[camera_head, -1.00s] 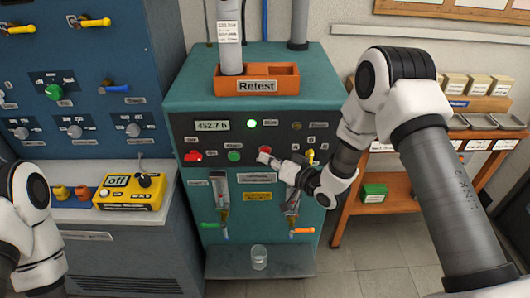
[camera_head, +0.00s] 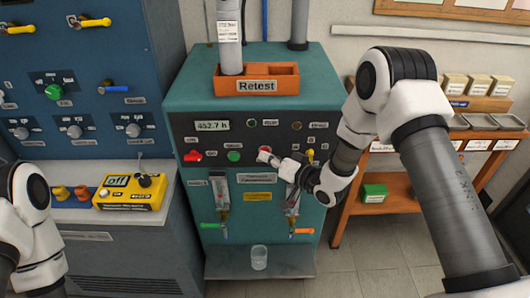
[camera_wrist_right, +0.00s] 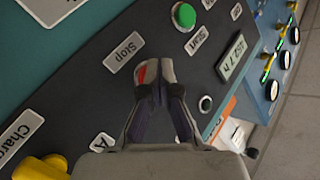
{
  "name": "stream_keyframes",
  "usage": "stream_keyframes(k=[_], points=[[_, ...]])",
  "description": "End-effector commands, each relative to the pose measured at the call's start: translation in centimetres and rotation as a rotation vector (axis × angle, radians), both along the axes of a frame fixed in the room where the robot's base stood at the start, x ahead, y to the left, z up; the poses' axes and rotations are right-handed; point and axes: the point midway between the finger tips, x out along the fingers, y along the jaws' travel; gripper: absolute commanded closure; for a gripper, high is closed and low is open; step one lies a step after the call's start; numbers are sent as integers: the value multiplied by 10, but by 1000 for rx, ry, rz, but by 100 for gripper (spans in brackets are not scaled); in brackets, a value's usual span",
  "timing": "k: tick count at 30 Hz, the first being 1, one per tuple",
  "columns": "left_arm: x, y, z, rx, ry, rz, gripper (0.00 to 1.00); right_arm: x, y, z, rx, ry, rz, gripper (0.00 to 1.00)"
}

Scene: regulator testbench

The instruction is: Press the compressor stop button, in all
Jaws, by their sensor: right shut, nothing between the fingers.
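The compressor (camera_head: 184,100) is a teal cabinet with a dark control panel. Its red stop button (camera_head: 264,149) is mostly covered by my right gripper (camera_head: 268,157). In the right wrist view, a sliver of red (camera_wrist_right: 142,73) shows at the fingertips, beside the "Stop" label (camera_wrist_right: 124,52). My right gripper (camera_wrist_right: 155,68) is shut and empty, its tips at the button, apparently touching it. The green start button (camera_head: 234,156) is left of it; it also shows in the right wrist view (camera_wrist_right: 184,15). The lamp (camera_head: 252,124) above is dark. My left gripper is out of view.
A red switch (camera_head: 193,156) is left of the green button. The display (camera_head: 212,125) reads 452.7 h. An orange "Retest" tray (camera_head: 287,77) sits on top. A glass (camera_head: 259,257) stands below, and a yellow box (camera_head: 129,193) is at left.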

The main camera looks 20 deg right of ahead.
Motion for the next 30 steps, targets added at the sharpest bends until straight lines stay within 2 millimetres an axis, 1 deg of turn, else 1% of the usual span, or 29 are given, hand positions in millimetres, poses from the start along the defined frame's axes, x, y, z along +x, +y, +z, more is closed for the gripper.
stream_keyframes(k=[10, 20, 23, 30], points=[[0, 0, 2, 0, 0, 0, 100, -16, 4, 1, 1, 0, -1, 100], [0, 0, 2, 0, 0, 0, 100, -18, 5, 0, 0, 0, 0, 100], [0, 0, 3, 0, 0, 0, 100, -25, 7, 0, 0, 2, 0, 100], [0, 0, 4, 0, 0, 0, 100, -48, 14, 0, 0, 2, 1, 100]])
